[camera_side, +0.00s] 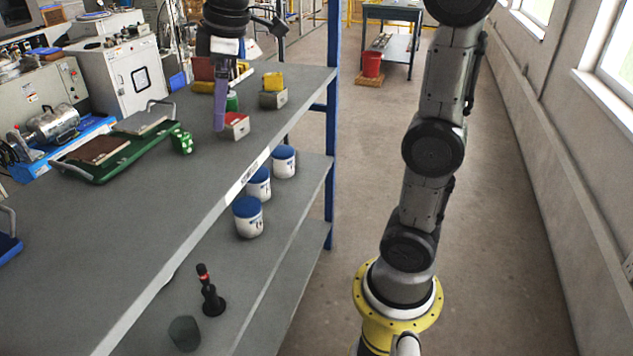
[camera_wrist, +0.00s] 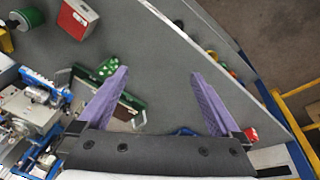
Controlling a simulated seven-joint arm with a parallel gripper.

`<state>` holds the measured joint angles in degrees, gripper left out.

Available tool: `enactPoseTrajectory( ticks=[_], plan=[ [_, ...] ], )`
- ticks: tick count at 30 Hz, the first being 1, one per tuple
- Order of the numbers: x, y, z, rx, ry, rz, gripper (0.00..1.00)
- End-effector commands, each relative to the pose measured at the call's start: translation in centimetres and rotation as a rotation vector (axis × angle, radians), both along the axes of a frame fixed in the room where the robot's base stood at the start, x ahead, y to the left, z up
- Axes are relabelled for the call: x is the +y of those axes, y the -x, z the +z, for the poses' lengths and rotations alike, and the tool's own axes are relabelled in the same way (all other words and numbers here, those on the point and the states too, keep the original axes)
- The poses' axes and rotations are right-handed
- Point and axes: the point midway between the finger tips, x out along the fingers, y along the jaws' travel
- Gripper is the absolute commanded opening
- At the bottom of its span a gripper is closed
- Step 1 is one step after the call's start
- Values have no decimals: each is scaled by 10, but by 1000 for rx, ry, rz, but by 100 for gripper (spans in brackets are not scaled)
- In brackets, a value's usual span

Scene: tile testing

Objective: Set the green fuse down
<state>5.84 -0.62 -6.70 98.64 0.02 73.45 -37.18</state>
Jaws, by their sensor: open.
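My gripper (camera_side: 220,128) is over the upper grey shelf, its purple fingers pointing down. The wrist view shows the fingers (camera_wrist: 159,73) spread apart with only bare grey surface between their tips. A small green piece (camera_side: 232,102) stands just behind the fingers, partly hidden by them and by a red-topped pale block. A green block with white spots (camera_side: 182,142) stands by the end of the green tray; in the wrist view it (camera_wrist: 107,68) is beside the left finger. I cannot tell which green piece is the fuse.
The green tray (camera_side: 108,176) carries flat plates. A red-topped block (camera_side: 236,125) and a yellow-topped block (camera_side: 273,97) stand near the gripper. Blue-lidded jars (camera_side: 248,217) are on the lower shelf. The upper shelf's near part (camera_side: 110,255) is clear.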

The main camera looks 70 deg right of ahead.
Motion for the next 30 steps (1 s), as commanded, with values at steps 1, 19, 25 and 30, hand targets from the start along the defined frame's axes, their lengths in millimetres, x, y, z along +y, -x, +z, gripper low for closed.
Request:
enactPoseTrajectory(
  ticks=[1, 19, 25, 30],
  plan=[
    [6, 23, -3, -26, -13, -44, 100],
    [35, 183, -105, -224, -220, -490, 100],
    [36, 186, -110, -229, -229, -506, 100],
    [36, 186, -109, -229, -228, -505, 100]
  ],
)
